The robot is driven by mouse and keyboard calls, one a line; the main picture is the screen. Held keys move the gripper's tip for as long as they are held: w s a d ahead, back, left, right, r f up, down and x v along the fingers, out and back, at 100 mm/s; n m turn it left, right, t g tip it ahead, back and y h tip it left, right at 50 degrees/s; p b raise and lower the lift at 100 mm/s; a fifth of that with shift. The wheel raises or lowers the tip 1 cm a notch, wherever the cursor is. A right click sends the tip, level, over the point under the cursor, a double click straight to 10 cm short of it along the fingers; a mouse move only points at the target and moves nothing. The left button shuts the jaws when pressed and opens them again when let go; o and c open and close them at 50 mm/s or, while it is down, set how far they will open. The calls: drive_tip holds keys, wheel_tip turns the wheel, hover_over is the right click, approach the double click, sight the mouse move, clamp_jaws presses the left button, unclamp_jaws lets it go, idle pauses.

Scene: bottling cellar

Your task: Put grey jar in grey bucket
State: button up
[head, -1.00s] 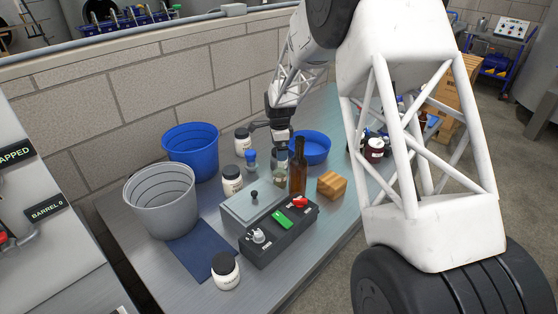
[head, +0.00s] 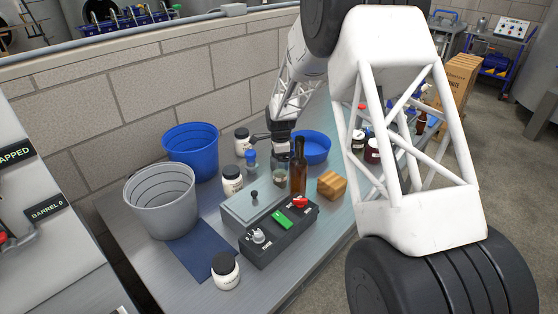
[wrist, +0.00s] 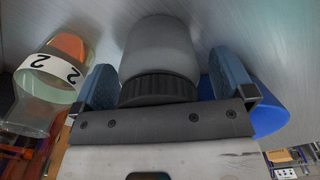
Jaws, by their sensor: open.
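The grey jar (wrist: 160,55) with its dark ribbed lid (wrist: 158,88) shows in the wrist view between the two blue-grey fingers of my gripper (wrist: 172,88). The fingers are apart, one on each side of the lid, with a gap visible at the left. In the head view my gripper (head: 281,148) is low over the bench beside the blue bowl, and I cannot make out the grey jar there. The grey bucket (head: 165,218) stands upright at the bench's left end, well left of my gripper.
A blue bucket (head: 191,160) stands behind the grey one. White jars (head: 232,180), a brown bottle (head: 298,172), a control box (head: 280,232) and a wooden block (head: 331,186) crowd the middle. A glass marked 2 (wrist: 50,68) is close to the left finger. The blue bowl (head: 315,147) is to the right.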

drive_tip(key=c, duration=1.2)
drive_tip(key=shift+r, duration=0.15)
drive_tip(key=shift+r, duration=4.9)
